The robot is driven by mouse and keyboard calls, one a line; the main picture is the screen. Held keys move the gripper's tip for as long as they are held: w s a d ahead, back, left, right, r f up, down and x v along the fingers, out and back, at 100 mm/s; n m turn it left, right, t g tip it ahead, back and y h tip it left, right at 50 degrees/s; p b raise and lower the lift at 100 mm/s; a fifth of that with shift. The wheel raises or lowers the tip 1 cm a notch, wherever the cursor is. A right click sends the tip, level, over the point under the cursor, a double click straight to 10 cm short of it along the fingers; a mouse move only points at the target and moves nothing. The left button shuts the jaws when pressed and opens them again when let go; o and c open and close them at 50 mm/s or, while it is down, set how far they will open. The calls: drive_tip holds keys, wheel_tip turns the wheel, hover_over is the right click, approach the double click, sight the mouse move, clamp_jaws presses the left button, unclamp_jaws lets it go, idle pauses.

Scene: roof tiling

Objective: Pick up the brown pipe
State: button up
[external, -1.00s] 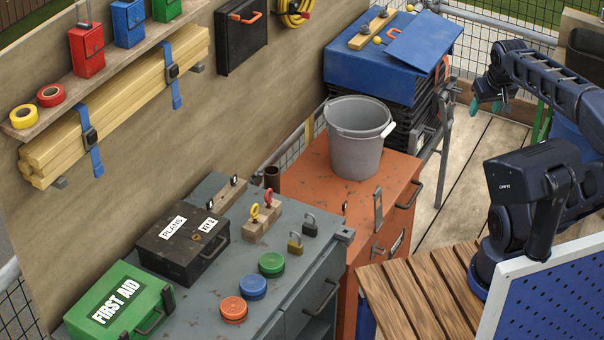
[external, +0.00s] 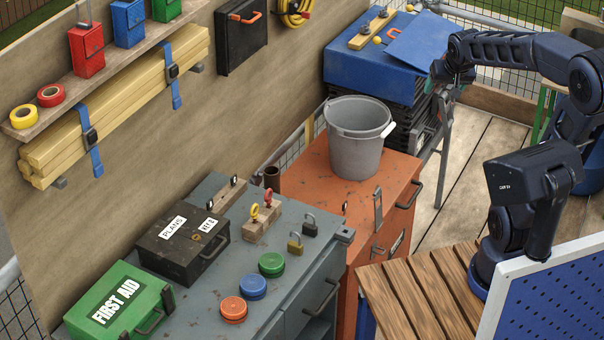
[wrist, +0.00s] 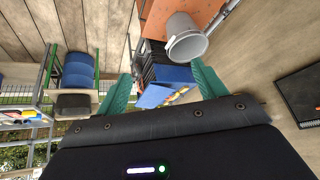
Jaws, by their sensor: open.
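The brown pipe (external: 272,178) is a short dark brown tube standing upright in the external view. It is beside the wall, between the grey workbench and the orange cabinet, left of the grey bucket. Its lower part is hidden. I cannot make it out in the wrist view. My gripper (external: 449,86) is up at the right, near the blue case and well away from the pipe. In the wrist view its two teal fingers (wrist: 163,86) are wide apart with nothing held between them.
The grey bucket (external: 355,145) stands on the orange cabinet (external: 318,185) between my gripper and the pipe. The blue case (external: 360,75) sits on black stacked crates behind it. Padlocks, a dark box (external: 180,243) and coloured discs crowd the grey workbench (external: 190,300).

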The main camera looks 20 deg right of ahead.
drive_tip(key=w+a+f+m+t+y, duration=0.1)
drive_tip(key=w+a+f, duration=0.25)
drive_tip(key=w, duration=0.25)
drive_tip(key=w+a+f+m+y, duration=0.1)
drive_tip(key=w+a+f, duration=0.25)
drive_tip(key=w, duration=0.35)
drive_tip(key=m+t+y, duration=0.5)
drive_tip(key=m+y, duration=0.3)
drive_tip(key=m, duration=0.8)
hover_over(277, 189)
drive_tip(key=w+d, duration=0.1)
wheel_tip(277, 189, down, 26)
drive_tip(key=shift+r, duration=0.15)
drive_tip(key=f+m+t, duration=0.1)
drive_tip(key=m, duration=0.1)
drive_tip(key=a+f+m+t, duration=0.1)
drive_tip(key=f+m, duration=0.1)
drive_tip(key=f+m+t+h, duration=0.1)
drive_tip(key=m, duration=0.2)
drive_tip(key=shift+w+a+f, duration=0.15)
drive_tip(key=shift+a, duration=0.2)
wheel_tip(277, 189, down, 2)
drive_tip(key=m+t+h, duration=0.1)
drive_tip(key=m, duration=0.3)
drive_tip(key=shift+d+f, duration=0.1)
drive_tip(key=shift+f, duration=1.35)
wheel_tip(277, 189, down, 4)
drive_tip(key=shift+x, duration=1)
drive_tip(key=shift+w, duration=0.45)
drive_tip(key=c, duration=1.1)
